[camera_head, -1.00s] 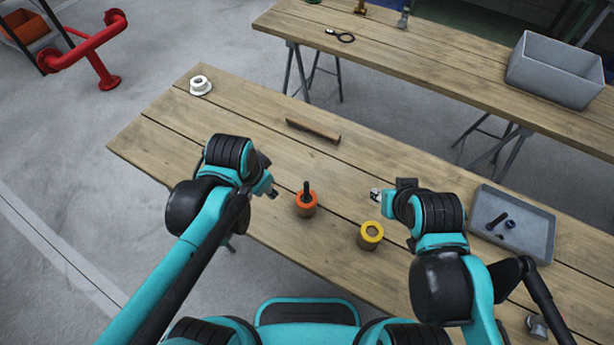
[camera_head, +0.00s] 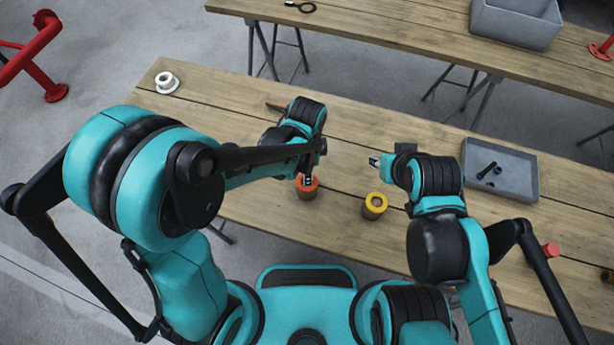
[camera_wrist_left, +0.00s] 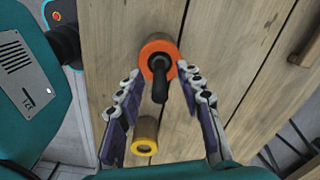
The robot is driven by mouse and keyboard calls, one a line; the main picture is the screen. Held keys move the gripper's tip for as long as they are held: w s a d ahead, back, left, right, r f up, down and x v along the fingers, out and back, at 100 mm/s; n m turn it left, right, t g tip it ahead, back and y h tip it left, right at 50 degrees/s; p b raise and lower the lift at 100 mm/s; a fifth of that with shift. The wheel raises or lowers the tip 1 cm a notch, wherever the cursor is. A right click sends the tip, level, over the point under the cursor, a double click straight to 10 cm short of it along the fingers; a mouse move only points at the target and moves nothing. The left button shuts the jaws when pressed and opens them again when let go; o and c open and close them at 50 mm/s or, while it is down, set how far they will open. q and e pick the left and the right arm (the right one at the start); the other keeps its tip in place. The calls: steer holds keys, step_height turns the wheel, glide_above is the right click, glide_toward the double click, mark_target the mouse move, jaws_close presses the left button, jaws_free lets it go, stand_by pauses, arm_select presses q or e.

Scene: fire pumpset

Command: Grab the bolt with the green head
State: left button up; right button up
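A black bolt (camera_wrist_left: 160,75) stands upright in an orange-topped cylinder (camera_wrist_left: 148,50), as the left wrist view shows. No green head is visible on it. My left gripper (camera_head: 308,176) is over this orange-topped cylinder (camera_head: 307,192) in the head view and largely hides the bolt. In the left wrist view its two fingers are spread, one on each side of the bolt, with space between. Another dark bolt (camera_head: 486,170) lies in the grey tray (camera_head: 528,187); no green shows on it. My right gripper (camera_head: 375,160) is above the table, away from both bolts; its jaws are too small to read.
A yellow-topped cylinder (camera_head: 375,204) stands to the right of the orange one. A white flanged part (camera_head: 167,83) is at the table's far left. A dark blue ring-like part (camera_head: 497,170) is in the tray. A second table (camera_head: 390,32) behind carries a grey bin (camera_head: 515,25).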

arm_select(q)
step_height(320, 180, down, 3)
steer(key=shift+r, duration=0.15)
jaws_close()
steer(key=shift+r, duration=0.1)
